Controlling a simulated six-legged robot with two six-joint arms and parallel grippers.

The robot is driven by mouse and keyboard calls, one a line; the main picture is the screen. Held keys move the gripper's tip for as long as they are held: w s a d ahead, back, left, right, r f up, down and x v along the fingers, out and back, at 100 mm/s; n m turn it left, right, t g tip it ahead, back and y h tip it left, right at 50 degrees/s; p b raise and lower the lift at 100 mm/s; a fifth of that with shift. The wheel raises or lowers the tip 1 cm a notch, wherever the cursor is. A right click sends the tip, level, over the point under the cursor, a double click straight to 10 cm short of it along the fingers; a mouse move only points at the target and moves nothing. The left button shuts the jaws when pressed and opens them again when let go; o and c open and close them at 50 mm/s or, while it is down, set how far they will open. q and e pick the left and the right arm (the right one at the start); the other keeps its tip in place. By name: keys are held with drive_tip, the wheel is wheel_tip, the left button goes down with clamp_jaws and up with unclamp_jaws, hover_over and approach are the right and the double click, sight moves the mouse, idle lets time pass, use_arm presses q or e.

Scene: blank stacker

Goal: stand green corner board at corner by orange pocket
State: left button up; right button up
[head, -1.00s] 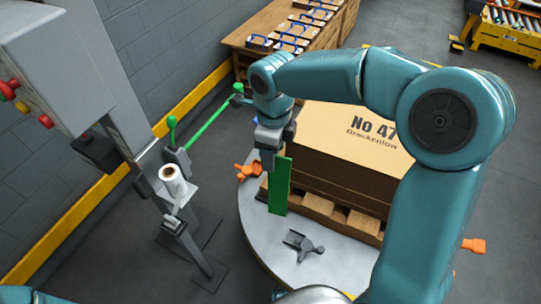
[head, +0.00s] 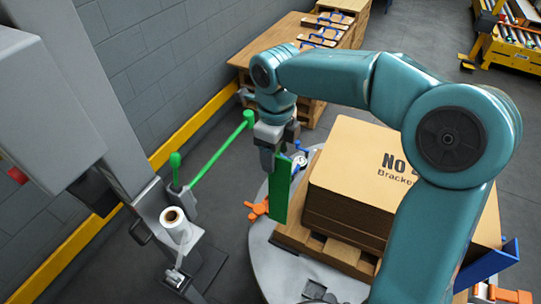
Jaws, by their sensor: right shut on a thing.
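My right gripper (head: 279,154) is shut on the upper end of the green corner board (head: 282,192) and holds it upright. The board hangs at the left side of the carton stack (head: 345,170), near its left corner. An orange pocket (head: 257,209) sits at the turntable's left rim, just left of the board's lower part. I cannot tell whether the board's lower end touches the turntable or pallet. Another orange pocket (head: 503,294) is at the lower right, by a blue corner board (head: 490,262). My left gripper is out of view.
The stack stands on a wooden pallet (head: 325,246) on a grey turntable (head: 268,262). A wrapping column with a film roll (head: 174,224) and green-tipped arms (head: 216,150) is at left. A wooden bench (head: 272,61) stands behind, a roller conveyor (head: 512,50) at far right.

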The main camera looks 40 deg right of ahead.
use_arm(q)
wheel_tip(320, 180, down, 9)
drive_tip(key=b, duration=0.8)
use_arm(e)
drive_tip(key=s+d+f, duration=0.2)
drive_tip(key=d+f, duration=0.5)
drive_tip(key=f, duration=0.2)
drive_tip(key=shift+s, duration=0.15)
drive_tip(key=shift+f, duration=0.35)
drive_tip(key=o, duration=1.2)
drive_tip(key=shift+a, duration=0.1)
